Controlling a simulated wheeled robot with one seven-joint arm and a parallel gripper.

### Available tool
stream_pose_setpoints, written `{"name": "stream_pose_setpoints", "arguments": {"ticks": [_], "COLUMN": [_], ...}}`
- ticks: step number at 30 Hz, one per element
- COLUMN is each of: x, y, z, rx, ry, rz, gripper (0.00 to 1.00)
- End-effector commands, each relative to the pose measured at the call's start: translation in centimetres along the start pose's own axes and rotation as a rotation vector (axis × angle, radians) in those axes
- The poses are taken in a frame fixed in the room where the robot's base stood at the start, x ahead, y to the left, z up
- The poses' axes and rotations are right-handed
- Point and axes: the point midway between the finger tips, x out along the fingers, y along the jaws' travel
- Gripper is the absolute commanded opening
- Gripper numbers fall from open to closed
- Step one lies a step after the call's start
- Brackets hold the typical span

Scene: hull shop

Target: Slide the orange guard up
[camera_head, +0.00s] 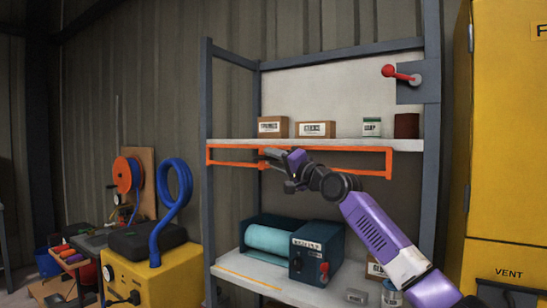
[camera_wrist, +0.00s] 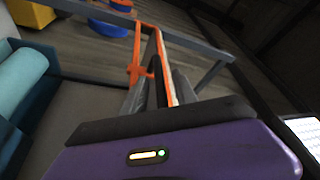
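The orange guard (camera_head: 390,162) is a thin rectangular frame across the front of the rack, just below the upper shelf's edge. A short orange upright piece stands on its left part. My gripper (camera_head: 268,155) reaches from the right to this piece, its fingertips at or very near it. In the wrist view, the guard (camera_wrist: 151,48) runs away from the dark fingers (camera_wrist: 165,88), which lie close along both sides of an orange bar. Whether they press on it is not clear. My arm hides part of the guard's middle.
The upper shelf (camera_head: 235,143) holds small boxes and tins. The lower shelf (camera_head: 232,268) holds a teal roll (camera_head: 272,241) in a dark blue machine (camera_head: 313,252). A red-knobbed lever (camera_head: 390,71) is at the upper right. A yellow cabinet (camera_head: 510,150) stands at the right.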

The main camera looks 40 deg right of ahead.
Motion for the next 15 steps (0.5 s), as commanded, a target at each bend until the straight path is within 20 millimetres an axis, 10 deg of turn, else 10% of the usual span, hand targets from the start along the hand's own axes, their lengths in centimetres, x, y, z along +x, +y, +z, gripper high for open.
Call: {"name": "stream_pose_setpoints", "arguments": {"ticks": [10,15], "x": [0.36,0.35], "y": [0.02,0.03], "z": [-0.05,-0.06], "rx": [-0.001,-0.001], "ry": [0.002,0.002], "rz": [0.000,0.000], "gripper": [0.34,0.03]}}
